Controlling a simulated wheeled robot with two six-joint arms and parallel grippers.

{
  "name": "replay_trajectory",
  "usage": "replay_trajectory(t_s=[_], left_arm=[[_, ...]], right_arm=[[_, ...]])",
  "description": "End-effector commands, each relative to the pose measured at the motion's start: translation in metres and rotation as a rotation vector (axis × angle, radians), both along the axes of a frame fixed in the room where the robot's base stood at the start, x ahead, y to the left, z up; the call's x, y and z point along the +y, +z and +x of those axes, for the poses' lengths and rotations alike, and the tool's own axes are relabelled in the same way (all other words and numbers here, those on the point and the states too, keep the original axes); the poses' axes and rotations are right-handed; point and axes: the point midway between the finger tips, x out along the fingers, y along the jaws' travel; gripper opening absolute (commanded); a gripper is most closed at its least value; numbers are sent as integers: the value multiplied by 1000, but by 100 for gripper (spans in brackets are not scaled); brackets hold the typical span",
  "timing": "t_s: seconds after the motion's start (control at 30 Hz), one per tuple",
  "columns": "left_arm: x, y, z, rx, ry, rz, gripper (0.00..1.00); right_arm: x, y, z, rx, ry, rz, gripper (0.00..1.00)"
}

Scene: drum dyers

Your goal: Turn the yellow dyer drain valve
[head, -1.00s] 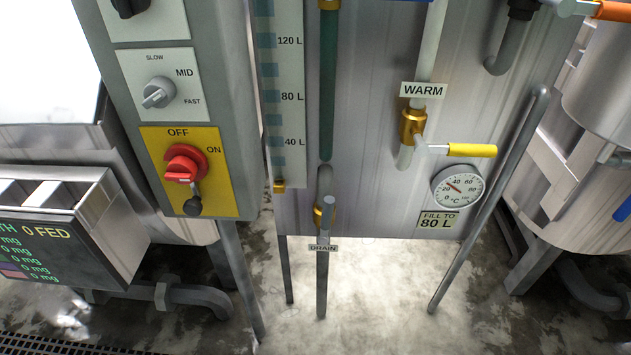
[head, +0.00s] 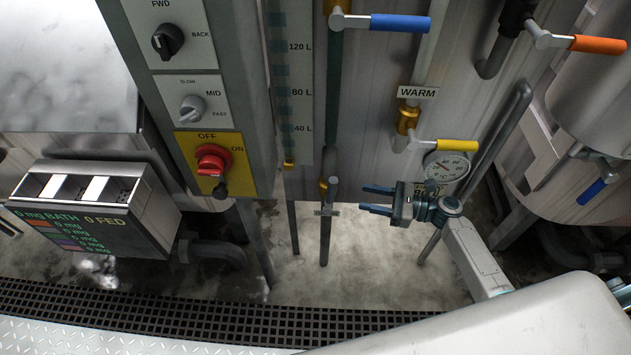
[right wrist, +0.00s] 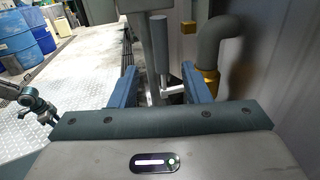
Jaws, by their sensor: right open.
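Contact cannot be told. Part of my left arm shows at the left edge there.
Close by are the WARM valve's yellow lever (head: 457,145), a thermometer dial (head: 447,167) and a slanted grey post (head: 500,132). A control box (head: 205,165) hangs left of the valve. The floor below (head: 365,260) is clear.

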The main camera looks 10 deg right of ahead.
Motion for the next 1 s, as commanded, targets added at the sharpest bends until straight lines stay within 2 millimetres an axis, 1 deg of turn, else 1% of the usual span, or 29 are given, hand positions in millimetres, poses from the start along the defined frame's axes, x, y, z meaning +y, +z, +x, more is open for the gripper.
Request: replay_trajectory(t_s=[0.07, 0.17, 0.4, 0.5, 0.6, 0.8, 1.0], left_arm=[[1, -2, -4, 5, 1, 1, 44], [1, -5, -11, 7, 1, 0, 44], [4, -17, -36, 15, 4, 0, 44], [4, -20, -45, 17, 5, 0, 44], [5, -23, -53, 19, 6, 0, 44], [5, -26, -60, 18, 7, 0, 44], [5, -26, -60, 18, 7, 0, 44]], right_arm=[[3, 2, 4, 7, -2, 13, 43], [15, 3, 10, 6, -2, 15, 43], [57, 4, 31, 5, -3, 14, 43], [72, 4, 38, 5, -2, 13, 43], [83, 3, 44, 4, -2, 11, 43], [94, 1, 49, 4, -2, 8, 43], [95, 1, 50, 4, -2, 8, 43]])
